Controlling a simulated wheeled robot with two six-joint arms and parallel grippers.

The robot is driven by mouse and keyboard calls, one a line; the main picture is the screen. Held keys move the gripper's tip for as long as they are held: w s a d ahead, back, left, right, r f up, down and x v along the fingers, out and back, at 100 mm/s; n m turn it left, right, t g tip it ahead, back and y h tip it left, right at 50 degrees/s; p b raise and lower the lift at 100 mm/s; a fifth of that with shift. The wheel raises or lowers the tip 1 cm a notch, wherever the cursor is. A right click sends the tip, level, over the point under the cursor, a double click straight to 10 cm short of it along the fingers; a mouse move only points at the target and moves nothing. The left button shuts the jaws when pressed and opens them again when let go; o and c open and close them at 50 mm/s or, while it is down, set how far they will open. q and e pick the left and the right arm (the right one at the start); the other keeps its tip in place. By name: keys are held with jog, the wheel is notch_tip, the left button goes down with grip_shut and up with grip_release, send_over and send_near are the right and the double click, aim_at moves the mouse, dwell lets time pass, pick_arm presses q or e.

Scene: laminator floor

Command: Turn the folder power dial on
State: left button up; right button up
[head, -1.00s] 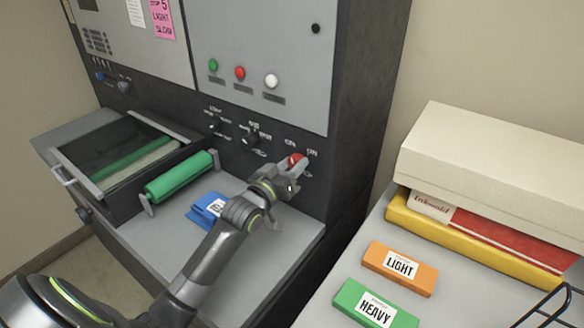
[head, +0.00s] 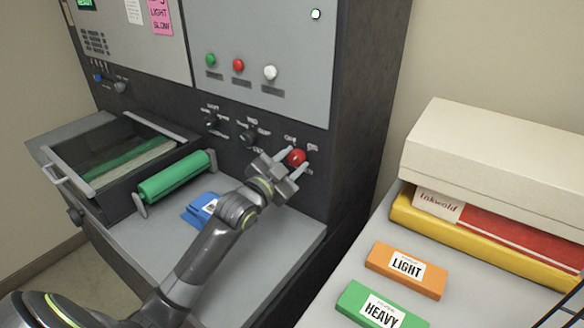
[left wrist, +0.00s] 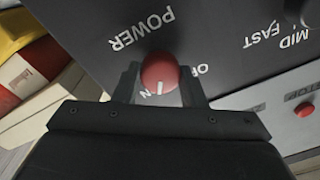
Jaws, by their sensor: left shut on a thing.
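The red power dial (head: 296,157) sits low on the dark front panel, right of two black dials. In the left wrist view, the dial (left wrist: 159,72) is below the word POWER, and its white line points toward a partly hidden label ending in N. Part of OFF shows to its right. My left gripper (head: 291,164) is shut on the dial, one finger on each side. It also shows in the left wrist view (left wrist: 158,88). A small lamp (head: 316,14) on the upper grey panel is lit. My right gripper is out of view.
A green roller (head: 177,177) and blue block (head: 201,209) are beside my left arm. Above are green, red and white buttons (head: 270,73). A side table at right holds a box (head: 490,160), an orange LIGHT block (head: 405,270) and a green HEAVY block (head: 380,305).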

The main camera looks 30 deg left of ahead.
pick_arm(q)
jog(key=shift+f+m+b, duration=0.1)
jog(key=shift+m+b, duration=0.5)
jog(key=shift+m, duration=0.6)
jog(key=o, duration=1)
jog(key=shift+s, duration=0.1)
jog(key=s, duration=0.5)
jog(key=s+a, duration=0.1)
jog(key=s, duration=0.5)
jog(key=s+a, duration=0.1)
jog(key=s, duration=0.5)
jog(key=shift+a+f, duration=0.2)
jog(key=shift+f, duration=0.15)
jog(key=shift+s+f, duration=0.1)
